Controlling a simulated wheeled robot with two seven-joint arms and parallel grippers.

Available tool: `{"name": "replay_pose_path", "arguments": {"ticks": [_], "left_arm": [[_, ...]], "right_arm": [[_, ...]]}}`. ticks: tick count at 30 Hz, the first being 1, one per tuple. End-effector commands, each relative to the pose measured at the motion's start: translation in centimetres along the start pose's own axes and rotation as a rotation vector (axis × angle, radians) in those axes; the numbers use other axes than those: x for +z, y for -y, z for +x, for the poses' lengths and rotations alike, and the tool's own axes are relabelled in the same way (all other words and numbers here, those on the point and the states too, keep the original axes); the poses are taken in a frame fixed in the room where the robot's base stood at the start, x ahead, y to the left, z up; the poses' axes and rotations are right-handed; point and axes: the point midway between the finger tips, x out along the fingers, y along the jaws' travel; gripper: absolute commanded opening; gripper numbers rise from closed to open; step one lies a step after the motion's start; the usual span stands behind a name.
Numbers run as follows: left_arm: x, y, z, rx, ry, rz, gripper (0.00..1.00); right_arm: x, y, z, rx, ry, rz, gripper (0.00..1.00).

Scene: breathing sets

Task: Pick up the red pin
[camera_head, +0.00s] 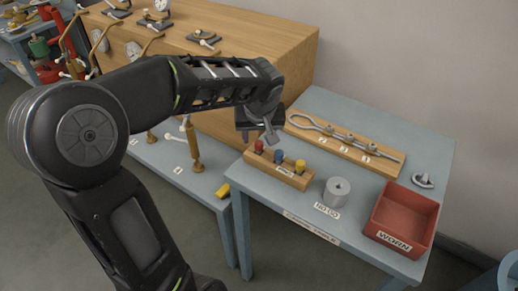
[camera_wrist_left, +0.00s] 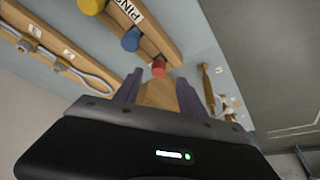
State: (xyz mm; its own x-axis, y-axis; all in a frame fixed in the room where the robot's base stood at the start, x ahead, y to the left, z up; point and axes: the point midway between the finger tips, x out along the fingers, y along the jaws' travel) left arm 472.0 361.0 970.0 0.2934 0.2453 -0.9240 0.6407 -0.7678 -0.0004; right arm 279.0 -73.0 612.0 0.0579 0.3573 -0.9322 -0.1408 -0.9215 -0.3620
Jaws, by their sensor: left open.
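The red pin (camera_head: 259,146) stands at the left end of a wooden pin block (camera_head: 291,180), with a blue pin (camera_head: 279,156) and a yellow pin (camera_head: 299,166) beside it. My left gripper (camera_head: 268,135) is over the left end of the block, close to the red pin. In the left wrist view the red pin (camera_wrist_left: 158,68) shows just beyond and between the two open fingers (camera_wrist_left: 160,92). The fingers are not closed on it. The blue pin (camera_wrist_left: 130,40) and yellow pin (camera_wrist_left: 91,6) are off to the left there. My right gripper is not in view.
A grey cylinder (camera_head: 336,191), a red bin (camera_head: 376,228) labelled WORN and a wooden board with a long metal tool (camera_head: 340,133) share the blue table (camera_head: 300,218). A large wooden cabinet (camera_head: 285,50) stands behind, left of the table.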

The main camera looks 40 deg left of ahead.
Motion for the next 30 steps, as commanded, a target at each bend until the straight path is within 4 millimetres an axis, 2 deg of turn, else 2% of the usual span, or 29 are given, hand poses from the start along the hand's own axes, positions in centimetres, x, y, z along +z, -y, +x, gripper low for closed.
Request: {"name": "replay_pose_path", "arguments": {"ticks": [7, 15, 18, 30], "left_arm": [[0.0, -0.1, 0.5, -0.001, 0.003, 0.000, 0.48], [-0.1, -0.3, 4.3, -0.001, 0.003, 0.001, 0.48], [-0.1, -0.3, 5.1, -0.001, 0.002, 0.001, 0.48], [-0.1, -0.3, 5.2, 0.000, 0.000, 0.000, 0.48]], "right_arm": [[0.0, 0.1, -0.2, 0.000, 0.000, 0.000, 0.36], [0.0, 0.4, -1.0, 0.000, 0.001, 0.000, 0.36], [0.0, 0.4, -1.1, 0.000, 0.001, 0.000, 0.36], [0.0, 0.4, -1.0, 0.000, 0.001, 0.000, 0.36]]}}
